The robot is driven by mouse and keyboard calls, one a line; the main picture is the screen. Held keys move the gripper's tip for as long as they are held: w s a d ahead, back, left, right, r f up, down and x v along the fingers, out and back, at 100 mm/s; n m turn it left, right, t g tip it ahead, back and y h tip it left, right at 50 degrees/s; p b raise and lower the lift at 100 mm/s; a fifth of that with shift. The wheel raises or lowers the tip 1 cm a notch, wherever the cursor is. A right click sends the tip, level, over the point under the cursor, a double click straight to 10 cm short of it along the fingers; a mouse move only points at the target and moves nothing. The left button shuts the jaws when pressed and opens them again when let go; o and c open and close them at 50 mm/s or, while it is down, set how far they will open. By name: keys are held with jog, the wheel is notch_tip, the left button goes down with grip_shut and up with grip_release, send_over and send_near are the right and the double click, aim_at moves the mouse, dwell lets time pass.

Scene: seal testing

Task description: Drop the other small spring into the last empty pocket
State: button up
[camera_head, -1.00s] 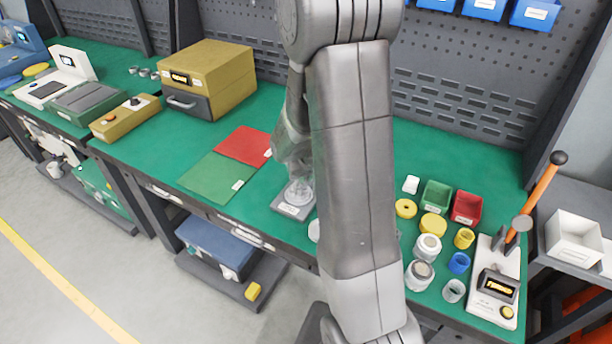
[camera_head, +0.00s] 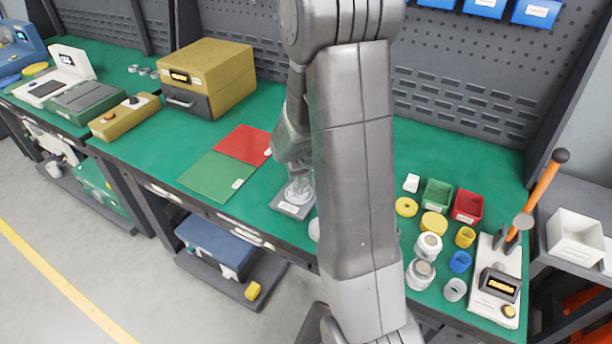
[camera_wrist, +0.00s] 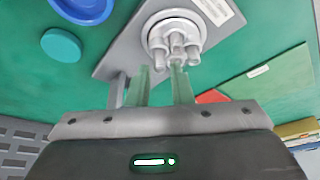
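A grey fixture plate (camera_wrist: 118,62) carries a round pale holder (camera_wrist: 193,22) with several short grey cylinders standing on it; I cannot tell which are springs or pockets. The fixture also shows in the head view (camera_head: 288,209), at the front of the bench below my wrist. My gripper (camera_wrist: 161,75) has two pale green, see-through fingers, apart from each other and close to the holder's near side. No spring shows clearly between them. In the head view my arm hides part of the bench.
A red mat (camera_head: 243,145) and a green mat (camera_head: 212,178) lie left of the fixture. Right of my arm stand a green bin (camera_head: 436,195), a red bin (camera_head: 467,207), several jars and rings, and a lever press (camera_head: 497,285). A yellow box (camera_head: 215,72) stands behind.

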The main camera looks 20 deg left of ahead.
jog(key=shift+r, duration=0.15)
dwell(0.4)
jog(key=shift+r+p, duration=1.05)
jog(key=shift+r, duration=0.55)
jog(key=o, duration=0.6)
jog(key=shift+c, duration=0.2)
jog(key=shift+r, duration=0.1)
notch_tip(320, 180, up, 3)
jog(key=shift+f+p, duration=0.1)
jog(key=shift+p, duration=0.7)
jog(key=shift+f+b, duration=1.45)
jog(key=shift+f, duration=1.15)
